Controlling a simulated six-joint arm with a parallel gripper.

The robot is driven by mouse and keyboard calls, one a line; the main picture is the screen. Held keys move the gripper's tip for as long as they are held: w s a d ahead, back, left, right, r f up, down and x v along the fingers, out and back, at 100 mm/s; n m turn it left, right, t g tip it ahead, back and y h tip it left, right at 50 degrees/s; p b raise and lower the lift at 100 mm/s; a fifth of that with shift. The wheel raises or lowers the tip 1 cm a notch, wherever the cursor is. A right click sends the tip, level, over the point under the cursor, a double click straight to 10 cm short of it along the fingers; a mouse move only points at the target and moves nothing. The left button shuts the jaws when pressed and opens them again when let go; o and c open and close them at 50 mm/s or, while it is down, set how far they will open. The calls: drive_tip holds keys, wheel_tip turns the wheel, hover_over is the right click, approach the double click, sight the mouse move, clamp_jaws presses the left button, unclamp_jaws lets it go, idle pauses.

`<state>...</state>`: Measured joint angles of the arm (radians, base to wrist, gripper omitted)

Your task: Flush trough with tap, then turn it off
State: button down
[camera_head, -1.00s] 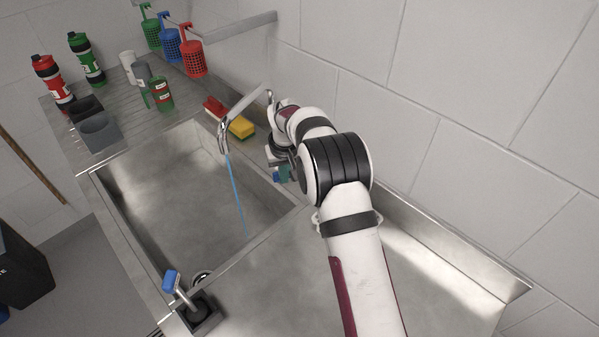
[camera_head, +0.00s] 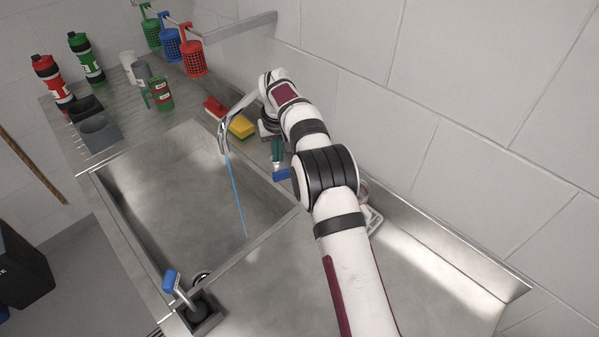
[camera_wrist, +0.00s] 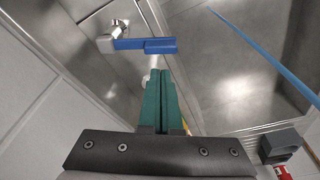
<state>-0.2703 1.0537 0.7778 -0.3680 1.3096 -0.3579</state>
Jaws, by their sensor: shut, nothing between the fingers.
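The metal tap (camera_head: 224,134) has its spout over the trough (camera_head: 170,190). A thin blue water stream (camera_head: 237,195) runs from it into the trough; it also crosses the upper right of the wrist view (camera_wrist: 264,50). The blue tap lever (camera_wrist: 146,45) points right in the wrist view and shows beside my arm in the head view (camera_head: 282,175). My gripper (camera_wrist: 160,72), with teal fingers, is shut and empty. Its tips appear close to the lever, with a small gap in the wrist view. My arm partly hides the tap's base in the head view.
A yellow sponge (camera_head: 241,126) and a red brush (camera_head: 214,107) lie behind the trough. Bottles, cups and grey containers (camera_head: 100,132) stand on the drainboard. A second blue-handled fitting (camera_head: 172,282) stands at the trough's near corner. The tiled wall is close on the right.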

drive_tip(key=shift+w+a, duration=0.4)
drive_tip(key=shift+w, duration=0.4)
drive_tip(key=shift+f, duration=2.25)
drive_tip(key=shift+s+d, duration=0.15)
drive_tip(key=shift+s, duration=0.1)
drive_tip(key=shift+s+d, duration=0.3)
drive_tip(key=shift+s, duration=0.4)
idle(4.0)
